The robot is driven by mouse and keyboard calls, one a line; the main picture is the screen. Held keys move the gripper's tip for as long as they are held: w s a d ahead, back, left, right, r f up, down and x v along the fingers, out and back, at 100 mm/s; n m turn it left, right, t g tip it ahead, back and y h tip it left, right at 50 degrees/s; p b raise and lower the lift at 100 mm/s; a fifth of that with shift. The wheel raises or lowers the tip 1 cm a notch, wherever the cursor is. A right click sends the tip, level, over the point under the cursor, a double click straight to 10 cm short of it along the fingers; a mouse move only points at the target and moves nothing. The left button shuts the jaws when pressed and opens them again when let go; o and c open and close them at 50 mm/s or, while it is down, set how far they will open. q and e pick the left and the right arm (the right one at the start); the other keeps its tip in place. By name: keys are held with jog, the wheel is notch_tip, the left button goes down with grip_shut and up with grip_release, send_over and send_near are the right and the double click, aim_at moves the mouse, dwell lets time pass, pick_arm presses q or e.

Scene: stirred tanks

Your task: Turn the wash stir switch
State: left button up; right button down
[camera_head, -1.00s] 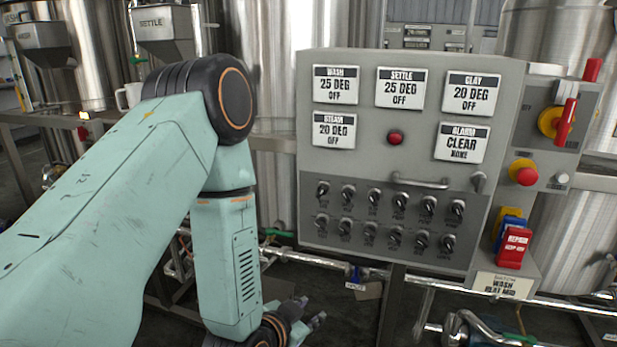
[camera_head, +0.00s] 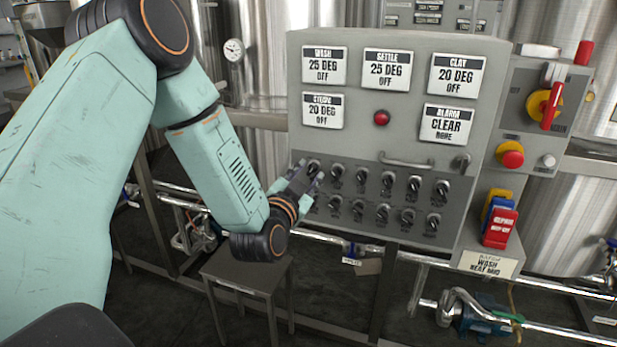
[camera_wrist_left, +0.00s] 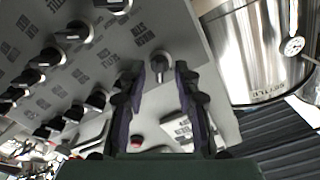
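The grey control panel (camera_head: 400,57) carries two rows of small black knob switches on a darker plate (camera_head: 395,178). My left gripper (camera_head: 306,182) is at the left end of the upper row, by the top-left switch (camera_head: 313,166). In the left wrist view my left gripper (camera_wrist_left: 160,76) has its two fingers apart, with one round knob (camera_wrist_left: 160,66) between the tips. I cannot tell whether the fingers touch it. My right gripper is not in view.
A handle (camera_head: 405,161) sticks out above the switches. A red lamp (camera_head: 381,118) and white displays are higher up. At the right are a red stop button (camera_head: 511,155) and a red-yellow rotary switch (camera_head: 545,106). A small table (camera_head: 245,272) stands below my left arm.

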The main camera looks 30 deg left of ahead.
pick_arm(q)
jog(key=shift+w+a, duration=0.1)
jog(key=shift+w, duration=0.05)
jog(key=shift+c, duration=0.2)
grip_shut()
